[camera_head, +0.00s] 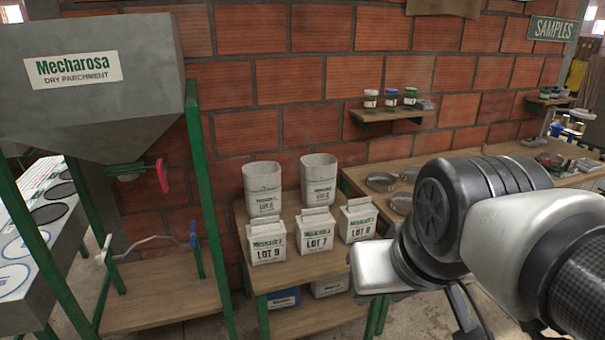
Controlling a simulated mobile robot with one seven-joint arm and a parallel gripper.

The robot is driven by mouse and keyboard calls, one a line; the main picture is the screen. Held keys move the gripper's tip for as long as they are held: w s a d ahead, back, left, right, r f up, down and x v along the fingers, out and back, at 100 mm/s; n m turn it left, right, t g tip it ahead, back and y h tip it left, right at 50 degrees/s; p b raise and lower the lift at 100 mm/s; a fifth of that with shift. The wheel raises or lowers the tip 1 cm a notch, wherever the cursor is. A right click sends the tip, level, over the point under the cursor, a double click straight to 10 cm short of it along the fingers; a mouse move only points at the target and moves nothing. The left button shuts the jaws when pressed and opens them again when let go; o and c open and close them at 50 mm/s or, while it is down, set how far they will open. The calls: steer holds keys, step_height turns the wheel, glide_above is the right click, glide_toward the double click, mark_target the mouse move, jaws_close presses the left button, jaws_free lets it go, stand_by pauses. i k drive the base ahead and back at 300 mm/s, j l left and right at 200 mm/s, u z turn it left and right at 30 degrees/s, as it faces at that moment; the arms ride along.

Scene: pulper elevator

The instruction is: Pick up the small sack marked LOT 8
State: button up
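The small white sack marked LOT 8 (358,220) stands upright at the right end of the front row on a small wooden table (259,280). Its green print and folded top show, and my arm is close to its right. Beside it stand the LOT 7 sack (314,232) and the LOT 9 sack (266,242). Two taller open-topped sacks (262,188) (318,178) stand behind; their lot numbers are hard to read. My gripper (466,318) is low at the right, apart from the sacks, partly cut off by the bottom edge; its opening is unclear.
A grey hopper (100,95) on a green frame stands at the left. A wooden counter (455,180) with round metal dishes (382,181) runs to the right behind my arm. A wall shelf (388,115) holds several jars. Boxes (283,299) sit below the table.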

mark_target(358, 218)
steer(key=i+l+u, duration=0.1)
steer(key=i+l, duration=0.3)
steer(key=i+l+u, duration=0.15)
steer(key=i+l, duration=0.25)
steer(key=i+l+u, duration=0.1)
steer(key=i+l, duration=0.3)
steer(key=l, duration=0.25)
steer(key=i+l+u, duration=0.1)
steer(key=i+l, duration=0.25)
steer(key=l, duration=0.15)
